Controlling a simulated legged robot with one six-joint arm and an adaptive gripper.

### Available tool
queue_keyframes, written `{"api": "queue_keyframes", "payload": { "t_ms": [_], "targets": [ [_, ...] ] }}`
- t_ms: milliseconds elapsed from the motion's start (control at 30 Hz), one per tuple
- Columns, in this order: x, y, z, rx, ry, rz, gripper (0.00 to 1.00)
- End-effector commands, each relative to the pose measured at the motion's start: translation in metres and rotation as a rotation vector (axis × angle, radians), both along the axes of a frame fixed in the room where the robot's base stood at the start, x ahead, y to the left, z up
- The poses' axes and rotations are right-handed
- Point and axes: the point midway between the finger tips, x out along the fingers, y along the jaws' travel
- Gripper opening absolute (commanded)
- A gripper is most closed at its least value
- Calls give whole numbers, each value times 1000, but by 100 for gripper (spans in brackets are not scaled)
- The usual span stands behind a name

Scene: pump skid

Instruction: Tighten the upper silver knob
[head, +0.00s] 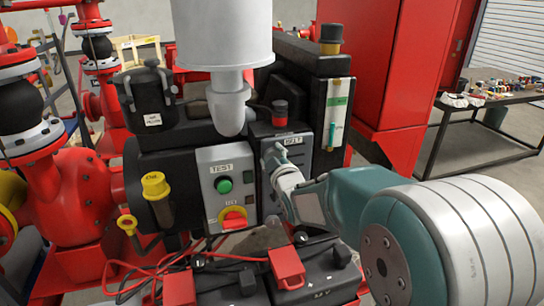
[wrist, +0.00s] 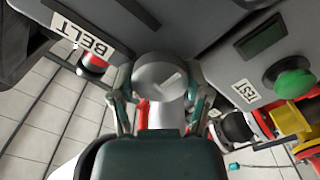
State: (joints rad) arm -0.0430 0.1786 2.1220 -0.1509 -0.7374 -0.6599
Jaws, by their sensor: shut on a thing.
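The upper silver knob (wrist: 160,76) is a round grey knob with a pale line on its face. It sits between the two fingers of my gripper (wrist: 160,92) in the wrist view, one finger touching each side. In the head view my gripper (head: 279,163) reaches the dark panel (head: 265,141) just below its BELT label (head: 293,141), and it mostly hides the knob. My gripper is shut on the knob. I cannot make out a lower silver knob; my gripper and wrist cover that part of the panel.
Left of my gripper is a grey box with a green TEST button (head: 224,186) and a red-and-yellow switch (head: 233,218). A white cylinder (head: 223,40) hangs above. Red clamps (head: 287,264) and cables lie below. A cluttered table (head: 490,100) stands at the right.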

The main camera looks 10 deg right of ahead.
Motion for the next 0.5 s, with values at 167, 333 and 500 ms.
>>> {"api": "queue_keyframes", "payload": {
  "t_ms": [167,333,500],
  "targets": [
    [0,1,-2,78,16,2,15],
    [0,1,-2,103,20,2,15],
    [0,1,-2,102,21,3,15]
  ]
}}
